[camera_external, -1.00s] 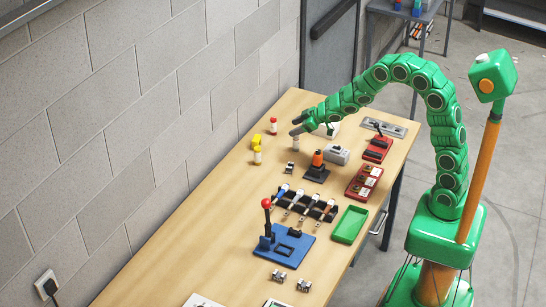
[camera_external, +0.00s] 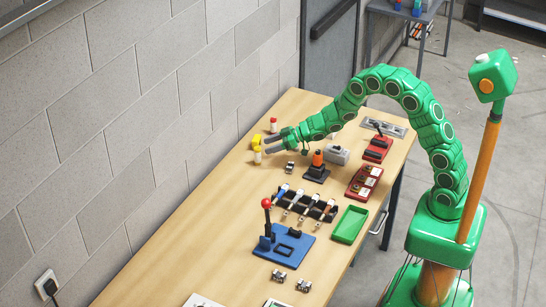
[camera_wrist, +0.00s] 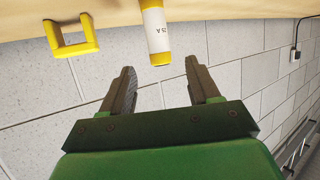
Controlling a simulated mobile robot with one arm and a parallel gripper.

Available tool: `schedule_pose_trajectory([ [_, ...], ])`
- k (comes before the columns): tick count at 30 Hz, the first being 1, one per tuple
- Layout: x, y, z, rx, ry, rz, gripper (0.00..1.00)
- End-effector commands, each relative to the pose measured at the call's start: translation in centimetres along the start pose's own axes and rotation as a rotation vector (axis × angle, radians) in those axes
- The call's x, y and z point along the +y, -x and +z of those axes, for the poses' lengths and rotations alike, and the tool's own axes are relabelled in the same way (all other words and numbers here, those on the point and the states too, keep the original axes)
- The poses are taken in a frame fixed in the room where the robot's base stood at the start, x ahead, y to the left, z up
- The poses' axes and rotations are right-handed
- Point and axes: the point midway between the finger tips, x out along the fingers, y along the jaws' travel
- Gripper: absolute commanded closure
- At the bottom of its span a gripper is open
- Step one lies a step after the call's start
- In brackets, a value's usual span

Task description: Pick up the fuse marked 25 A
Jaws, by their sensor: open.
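The fuse marked 25 A (camera_wrist: 155,30) is a white cylinder with yellow ends. It stands on the wooden bench and appears upside down in the wrist view. In the outside view the fuse (camera_external: 257,156) is near the wall side of the bench. My gripper (camera_wrist: 160,66) is open and empty, with one finger on each side of the fuse's line. The fuse is just beyond the fingertips, its near yellow end almost level with them. In the outside view my gripper (camera_external: 267,146) reaches in from the right, close to the fuse.
A yellow bracket (camera_wrist: 72,40) stands beside the fuse. A red-capped fuse (camera_external: 273,125) stands farther back. A black stand with an orange top (camera_external: 317,163), a grey box (camera_external: 338,154) and a fuse rack (camera_external: 305,205) lie to the right and front. The block wall (camera_external: 150,110) is close.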

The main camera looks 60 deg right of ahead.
Motion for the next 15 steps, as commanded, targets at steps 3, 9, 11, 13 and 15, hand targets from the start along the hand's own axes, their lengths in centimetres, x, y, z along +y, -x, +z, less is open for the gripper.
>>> schedule_pose_trajectory([
  [3,0.0,-0.8,0.0,-0.001,0.000,0.000,0.39],
  [9,-0.1,-1.8,-0.2,-0.001,0.001,0.000,0.39],
  [11,-0.1,-2.5,-0.3,-0.002,0.001,0.000,0.39],
  [13,-0.1,-3.3,-0.5,-0.002,0.001,0.000,0.39],
  [15,-0.2,-4.2,-0.7,-0.003,0.001,0.000,0.39],
])
